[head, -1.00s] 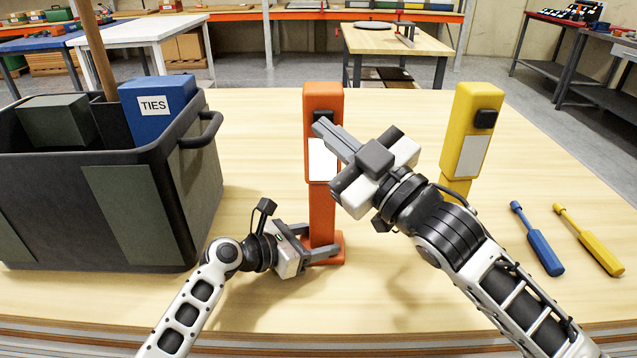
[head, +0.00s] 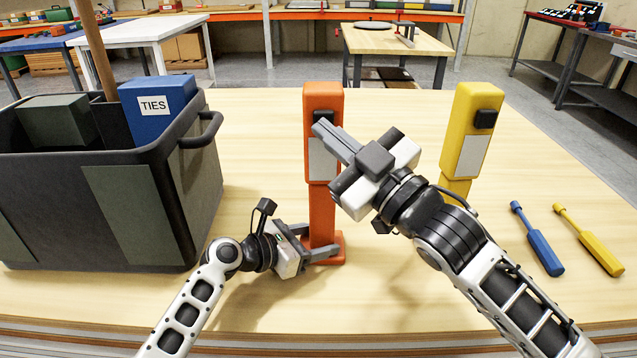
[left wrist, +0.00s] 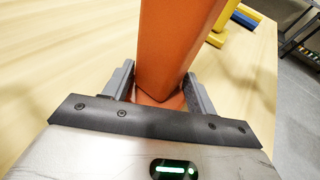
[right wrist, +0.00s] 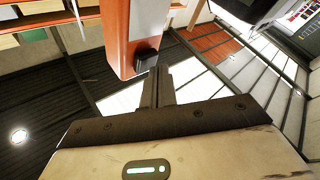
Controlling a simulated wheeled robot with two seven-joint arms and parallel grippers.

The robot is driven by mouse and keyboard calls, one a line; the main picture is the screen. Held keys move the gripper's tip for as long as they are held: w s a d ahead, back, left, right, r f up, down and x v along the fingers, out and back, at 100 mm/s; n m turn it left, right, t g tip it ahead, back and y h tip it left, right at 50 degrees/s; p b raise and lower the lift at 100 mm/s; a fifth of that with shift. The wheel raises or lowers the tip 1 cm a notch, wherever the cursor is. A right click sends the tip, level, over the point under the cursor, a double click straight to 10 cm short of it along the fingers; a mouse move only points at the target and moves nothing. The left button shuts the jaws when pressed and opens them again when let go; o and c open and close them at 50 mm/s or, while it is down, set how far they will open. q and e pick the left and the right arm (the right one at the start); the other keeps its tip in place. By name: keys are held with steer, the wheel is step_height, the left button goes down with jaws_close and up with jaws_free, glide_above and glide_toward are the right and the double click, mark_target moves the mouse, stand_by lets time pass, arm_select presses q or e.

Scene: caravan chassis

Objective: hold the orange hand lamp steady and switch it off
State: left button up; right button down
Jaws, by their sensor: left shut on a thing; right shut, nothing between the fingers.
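The orange hand lamp (head: 322,210) stands upright on the table, its front panel (head: 320,160) grey and unlit. My left gripper (head: 318,241) is shut on the lamp's lower stem just above its foot; the left wrist view shows a finger on each side of the orange stem (left wrist: 175,45). My right gripper (head: 322,128) is shut and empty, its fingertips at the upper front of the lamp. In the right wrist view the fingertips (right wrist: 158,72) are at the black switch (right wrist: 147,60), seemingly touching it.
A yellow lamp (head: 468,140) with a grey panel stands to the right. A blue tool (head: 538,240) and a yellow tool (head: 590,240) lie farther right. A dark bin (head: 205,185) holding a blue TIES box (head: 160,105) stands at left. Table behind the lamps is clear.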

arm_select(q)
steer(key=shift+s+f, duration=0.25)
steer(key=shift+f, duration=0.25)
arm_select(e)
steer(key=shift+s, duration=0.35)
steer(key=s, duration=0.6)
arm_select(q)
steer(key=o, duration=0.9)
steer(key=shift+c, duration=0.2)
steer(key=v, duration=0.8)
steer(key=r+v, duration=0.1)
steer(key=v, duration=0.3)
steer(key=shift+w, duration=0.15)
arm_select(e)
steer(key=shift+f, duration=0.1)
